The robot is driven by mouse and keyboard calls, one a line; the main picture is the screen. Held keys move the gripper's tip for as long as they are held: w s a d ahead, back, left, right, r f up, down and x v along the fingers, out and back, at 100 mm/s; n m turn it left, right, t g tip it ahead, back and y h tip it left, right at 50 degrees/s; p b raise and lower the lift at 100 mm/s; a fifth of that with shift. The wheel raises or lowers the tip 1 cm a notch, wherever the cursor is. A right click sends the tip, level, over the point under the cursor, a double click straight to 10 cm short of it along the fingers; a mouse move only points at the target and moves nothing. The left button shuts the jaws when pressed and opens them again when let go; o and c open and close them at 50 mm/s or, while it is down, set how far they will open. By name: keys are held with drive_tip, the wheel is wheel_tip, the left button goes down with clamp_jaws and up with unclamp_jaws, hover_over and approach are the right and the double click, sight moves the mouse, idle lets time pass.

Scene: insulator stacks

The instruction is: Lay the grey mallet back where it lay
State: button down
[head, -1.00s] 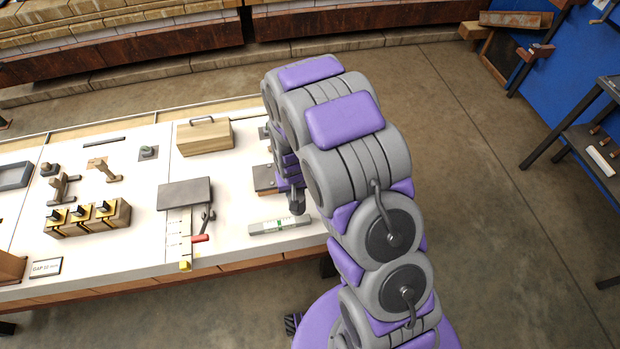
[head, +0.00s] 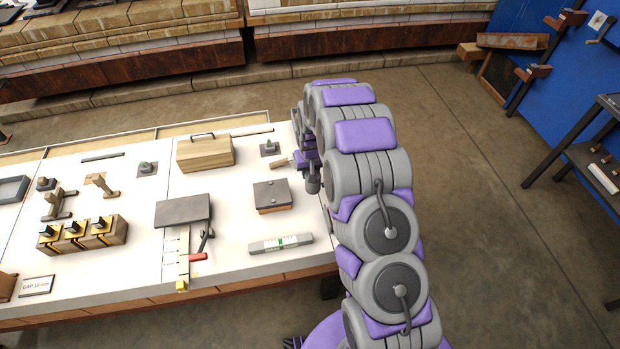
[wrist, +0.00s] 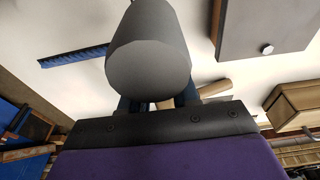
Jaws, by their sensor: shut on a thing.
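The grey mallet's thick round head (wrist: 150,60) fills the upper middle of the wrist view, close to the camera. My gripper (wrist: 160,103) is shut on the mallet; its fingers show partly behind the head. In the head view my gripper (head: 303,160) is above the right end of the white bench, just behind and right of a grey plate. A short wooden stick (head: 281,163) shows at its left side; I cannot tell whether it is the mallet's handle. My arm hides part of the bench there, and contact between mallet and bench cannot be told.
The grey plate with bolts (head: 272,196), a small pad with a knob (head: 269,148) and a level (head: 281,244) lie near my gripper. A wooden box (head: 205,152) and a dark grey slab (head: 183,210) stand further left. White bench top (head: 240,200) is free between them.

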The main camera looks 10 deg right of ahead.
drive_tip(key=shift+d+f+b, duration=0.25)
drive_tip(key=shift+f+b, duration=0.05)
drive_tip(key=shift+f, duration=0.6)
drive_tip(key=shift+d+f+b, duration=0.2)
drive_tip(key=shift+f+b, duration=0.05)
drive_tip(key=shift+f, duration=0.65)
drive_tip(key=shift+a+r, duration=0.1)
drive_tip(key=shift+a, duration=0.05)
drive_tip(key=shift+a+f, duration=0.15)
drive_tip(key=shift+f, duration=0.2)
drive_tip(key=c, duration=0.8)
unclamp_jaws()
drive_tip(key=shift+d, duration=0.2)
drive_tip(key=shift+a+r, duration=0.1)
drive_tip(key=shift+r, duration=0.45)
drive_tip(key=r, duration=0.4)
drive_tip(key=s+r+p, duration=0.1)
drive_tip(key=r, duration=0.2)
drive_tip(key=s+r+p, duration=0.1)
drive_tip(key=r, duration=0.3)
drive_tip(key=shift+r, duration=0.3)
